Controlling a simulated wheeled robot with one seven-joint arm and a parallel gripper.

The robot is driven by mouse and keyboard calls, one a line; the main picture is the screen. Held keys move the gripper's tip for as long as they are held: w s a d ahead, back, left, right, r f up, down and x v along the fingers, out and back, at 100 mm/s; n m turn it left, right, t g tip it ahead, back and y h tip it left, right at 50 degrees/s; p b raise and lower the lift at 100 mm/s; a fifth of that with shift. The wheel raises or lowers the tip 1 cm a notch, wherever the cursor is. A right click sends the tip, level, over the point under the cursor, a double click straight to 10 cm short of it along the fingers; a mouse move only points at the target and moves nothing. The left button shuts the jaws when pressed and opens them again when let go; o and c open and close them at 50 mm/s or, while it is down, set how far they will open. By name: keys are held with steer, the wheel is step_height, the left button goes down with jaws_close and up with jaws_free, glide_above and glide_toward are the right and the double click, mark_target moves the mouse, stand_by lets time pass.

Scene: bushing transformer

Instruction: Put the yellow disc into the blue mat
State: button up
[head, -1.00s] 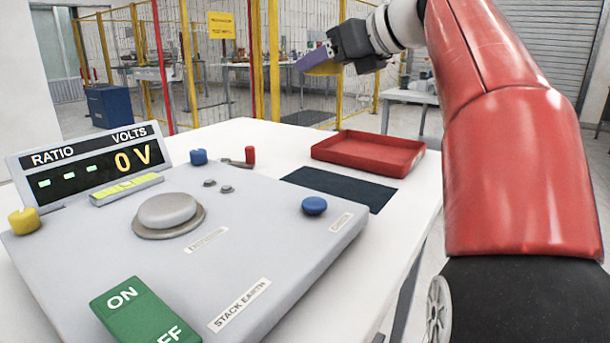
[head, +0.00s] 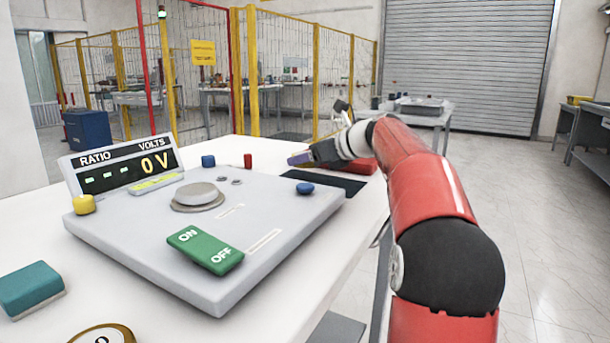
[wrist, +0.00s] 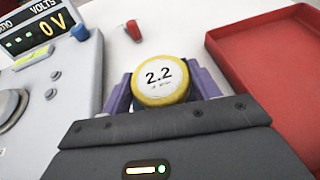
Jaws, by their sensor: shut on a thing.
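The yellow disc (wrist: 162,92) has a white face marked "2.2" and sits between the purple fingers of my gripper (wrist: 163,94) in the wrist view. My gripper (head: 297,159) is shut on it, low above the table behind the panel in the head view. I cannot make out the disc there. The dark blue mat (head: 345,184) lies flat on the white table, just below and right of the gripper in the head view. In the wrist view I cannot see the mat; the gripper body covers the lower part.
A red tray (head: 363,167) is behind my gripper; it fills the right of the wrist view (wrist: 270,62). The grey control panel (head: 290,222) is left of the mat. A red peg (wrist: 133,30) stands nearby. A teal block (head: 30,288) and a gold-rimmed round thing (head: 103,335) are nearest.

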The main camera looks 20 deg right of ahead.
mark_target(308, 180)
steer(key=shift+f+b, duration=1.6)
steer(key=shift+f, duration=0.3)
steer(key=o, duration=1.3)
steer(key=shift+c, duration=0.2)
steer(key=shift+r, duration=0.15)
steer(key=shift+s+d+r, duration=0.15)
steer(key=shift+s+d, duration=0.05)
steer(key=shift+s, duration=0.1)
steer(key=v, duration=1.1)
steer(key=shift+s+d, duration=0.1)
steer(key=shift+s, duration=0.05)
